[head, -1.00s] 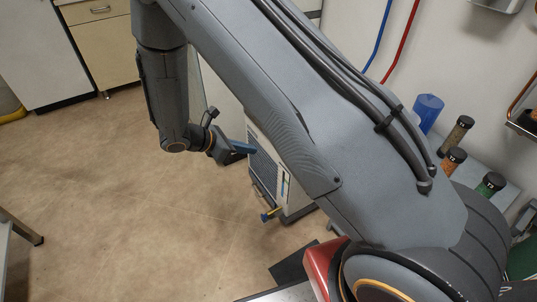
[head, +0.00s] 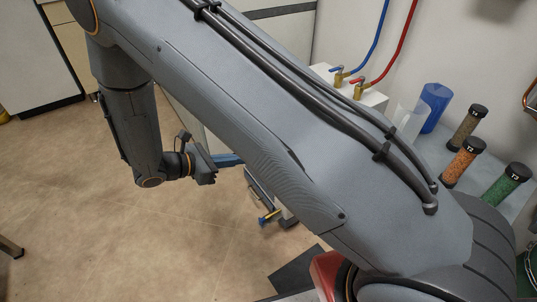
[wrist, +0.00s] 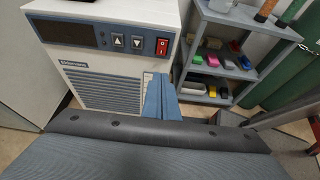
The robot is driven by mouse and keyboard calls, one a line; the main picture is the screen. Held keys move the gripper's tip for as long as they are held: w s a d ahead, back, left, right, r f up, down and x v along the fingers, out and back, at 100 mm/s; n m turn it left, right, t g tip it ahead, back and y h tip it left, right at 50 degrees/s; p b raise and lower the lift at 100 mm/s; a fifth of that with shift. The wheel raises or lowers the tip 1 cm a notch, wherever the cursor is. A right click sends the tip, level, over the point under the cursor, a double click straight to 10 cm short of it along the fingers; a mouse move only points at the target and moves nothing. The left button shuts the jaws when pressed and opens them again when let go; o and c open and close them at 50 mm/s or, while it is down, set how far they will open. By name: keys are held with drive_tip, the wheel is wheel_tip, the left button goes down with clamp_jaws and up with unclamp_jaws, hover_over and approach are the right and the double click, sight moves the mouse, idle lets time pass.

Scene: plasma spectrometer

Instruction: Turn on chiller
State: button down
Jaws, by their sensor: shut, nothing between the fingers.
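The chiller (wrist: 120,82) is a white box with a dark display (wrist: 64,31), up and down arrow buttons (wrist: 128,41), a red rocker switch (wrist: 162,46) and a vent grille on its front. My gripper (wrist: 158,78) has blue fingers, closed together and empty. In the wrist view they stand in front of the right side of the chiller's front, with the tips below the red switch. I cannot tell whether they touch the front. In the head view the gripper (head: 238,159) points right toward the chiller.
A grey shelf (wrist: 232,73) with coloured boxes stands right of the chiller, with a green cylinder (wrist: 292,75) beyond. Capped bottles (head: 463,160) stand on a counter at right.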

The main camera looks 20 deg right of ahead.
drive_tip(key=r+x, duration=0.1)
drive_tip(key=x, duration=1.2)
drive_tip(key=shift+w+d, duration=0.25)
drive_tip(key=shift+d, duration=0.35)
drive_tip(key=shift+a+f, duration=0.1)
drive_tip(key=shift+f, duration=0.05)
